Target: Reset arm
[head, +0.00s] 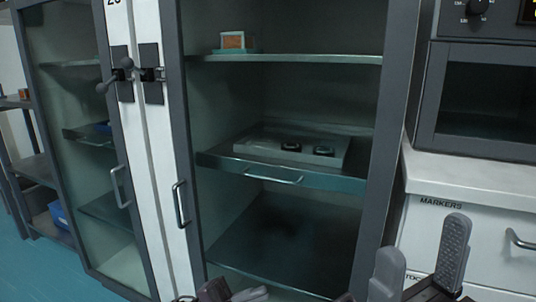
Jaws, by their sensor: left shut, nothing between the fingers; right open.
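My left gripper (232,292) is at the bottom edge of the head view, in front of the glass-fronted cabinet. It is shut with nothing in it, and most of it is cut off by the frame. My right gripper (423,245) is at the lower right, in front of the white drawer unit. Its two grey fingers stand apart, pointing up, with nothing between them.
The tall cabinet (385,110) holds a shallow tray (250,172) with two small black round items, and an orange-brown box (232,40) above. Door handles (180,205) stick out. At right, an oven-like appliance (485,105) sits on a white counter (470,180).

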